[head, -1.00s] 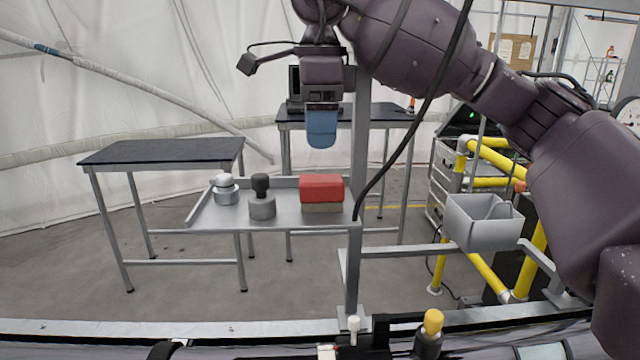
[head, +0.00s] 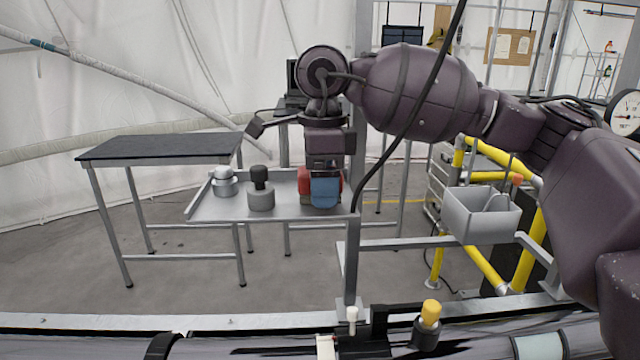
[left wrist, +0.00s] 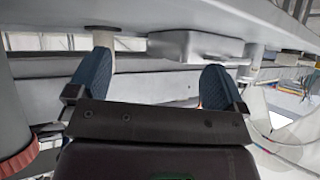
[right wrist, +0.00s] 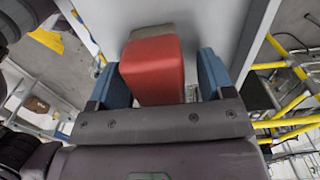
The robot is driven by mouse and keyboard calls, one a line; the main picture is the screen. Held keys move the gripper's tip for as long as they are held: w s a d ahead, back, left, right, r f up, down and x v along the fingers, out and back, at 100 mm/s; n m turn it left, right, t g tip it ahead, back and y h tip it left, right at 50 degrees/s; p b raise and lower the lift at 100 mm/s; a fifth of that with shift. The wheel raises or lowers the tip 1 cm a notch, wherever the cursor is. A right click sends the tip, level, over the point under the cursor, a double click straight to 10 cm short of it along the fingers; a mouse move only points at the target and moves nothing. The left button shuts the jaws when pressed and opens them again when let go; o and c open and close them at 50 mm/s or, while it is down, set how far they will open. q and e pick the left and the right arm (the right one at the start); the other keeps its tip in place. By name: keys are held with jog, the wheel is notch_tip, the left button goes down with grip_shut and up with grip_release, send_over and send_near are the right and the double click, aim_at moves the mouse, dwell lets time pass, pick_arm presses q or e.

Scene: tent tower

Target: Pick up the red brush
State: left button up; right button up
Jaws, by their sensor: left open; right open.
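The red brush (head: 305,181) is a red block on a tan base, standing on the right part of the metal tray table. In the head view it is partly hidden behind my right gripper (head: 325,192). In the right wrist view the red brush (right wrist: 153,70) shows between the blue fingers of my right gripper (right wrist: 160,85), which is open. The left finger is close to the brush's side, and a gap shows on the right. I cannot tell how far the fingertips reach down beside it. My left gripper (left wrist: 155,85) is open and empty in the left wrist view and outside the head view.
The metal tray table (head: 290,210) also holds a knob with a dark top (head: 260,190) and one with a white top (head: 224,182). A dark-topped table (head: 160,148) stands at left. A grey bin (head: 482,214) and yellow rails (head: 480,270) are at right.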

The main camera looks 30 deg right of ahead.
pick_arm(q)
jog(key=shift+s, duration=0.1)
pick_arm(e)
jog(key=shift+f, duration=0.1)
